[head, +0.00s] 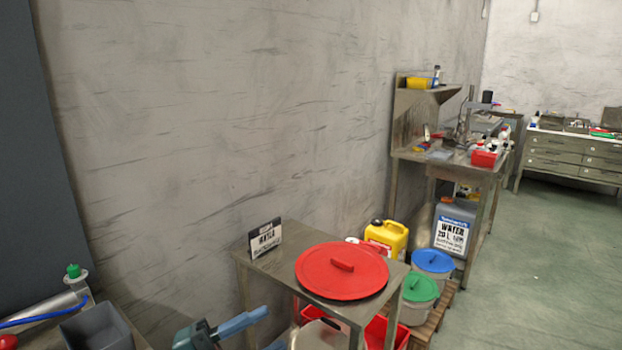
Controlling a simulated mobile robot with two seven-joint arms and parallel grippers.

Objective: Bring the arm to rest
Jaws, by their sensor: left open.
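My left gripper (270,328) shows at the bottom edge of the head view, left of the middle. Its blue fingers are apart and I see nothing between them. Part of the gripper and most of the arm are cut off by the picture's lower edge. The gripper appears in front of and to the left of a metal table (270,264). My right gripper is not in view.
A red round lid (342,270) and a water sign (265,238) are on the metal table. A grey bin (97,330) stands at the lower left. Lidded buckets, blue (432,261) and green (419,288), stand beyond the table. Open floor (545,270) lies at the right.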

